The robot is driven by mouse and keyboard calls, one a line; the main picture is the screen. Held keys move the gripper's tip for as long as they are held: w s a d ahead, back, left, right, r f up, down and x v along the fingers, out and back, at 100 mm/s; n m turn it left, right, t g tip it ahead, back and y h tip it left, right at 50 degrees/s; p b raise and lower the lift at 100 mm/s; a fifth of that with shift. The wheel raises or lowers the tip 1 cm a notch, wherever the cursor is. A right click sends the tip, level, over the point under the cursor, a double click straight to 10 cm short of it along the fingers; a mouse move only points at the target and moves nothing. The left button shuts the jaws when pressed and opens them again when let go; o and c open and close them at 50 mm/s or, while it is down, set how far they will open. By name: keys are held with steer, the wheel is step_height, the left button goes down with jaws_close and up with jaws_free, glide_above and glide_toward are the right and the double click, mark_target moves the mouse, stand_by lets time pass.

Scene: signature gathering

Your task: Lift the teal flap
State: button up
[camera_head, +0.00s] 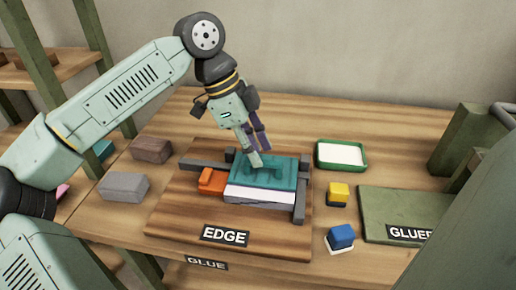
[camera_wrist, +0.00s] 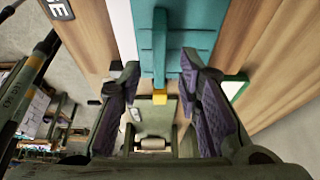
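The teal flap (camera_head: 279,173) lies flat over a white layer (camera_head: 255,194) on a wooden board (camera_head: 175,215) marked EDGE. A raised teal handle stands on top of it. My gripper (camera_head: 258,156) is directly over the flap, pointing down. In the wrist view my gripper (camera_wrist: 160,75) is open, with a dark pad on each side. The teal handle (camera_wrist: 160,45) runs between the two fingers with gaps on both sides, and the flap (camera_wrist: 190,30) is behind it. Whether a finger touches the flap cannot be told.
Dark grey bars (camera_head: 301,192) frame the flap, with an orange block (camera_head: 212,181) at its left. Right of the board are a green-rimmed tray (camera_head: 341,155), a yellow-topped block (camera_head: 338,193) and a blue-topped block (camera_head: 341,236). Grey (camera_head: 123,187) and brown (camera_head: 151,149) blocks lie left.

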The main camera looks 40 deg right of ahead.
steer(key=shift+x, duration=0.8)
steer(key=shift+c, duration=0.3)
jaws_close()
